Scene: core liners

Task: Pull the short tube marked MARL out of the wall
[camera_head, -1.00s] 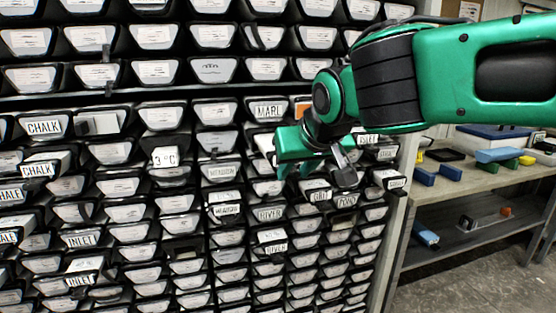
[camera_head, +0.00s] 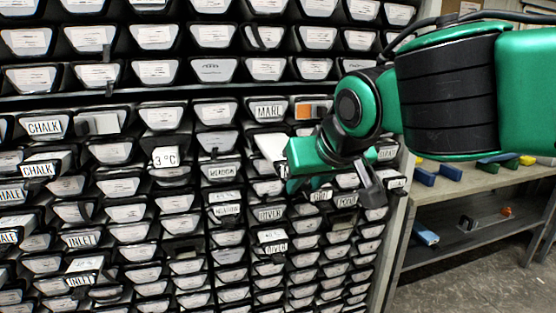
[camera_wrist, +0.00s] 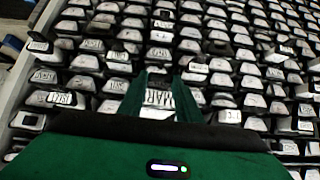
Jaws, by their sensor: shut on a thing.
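A white tube (camera_head: 270,146) sticks out of the wall in the head view, just below a tray front labelled MARL (camera_head: 269,110). Its near end runs to my green gripper (camera_head: 297,172), which hides that end. In the wrist view, my gripper (camera_wrist: 158,100) is shut with one finger on each side of the white tube end marked MARL (camera_wrist: 158,97). The head view does not show how much of the tube is still inside the wall.
The wall (camera_head: 215,139) is packed with dark trays, several sticking out with labels such as CHALK, INLET and RIVER. A shelf bench (camera_head: 455,184) with blue and yellow pieces stands at the right.

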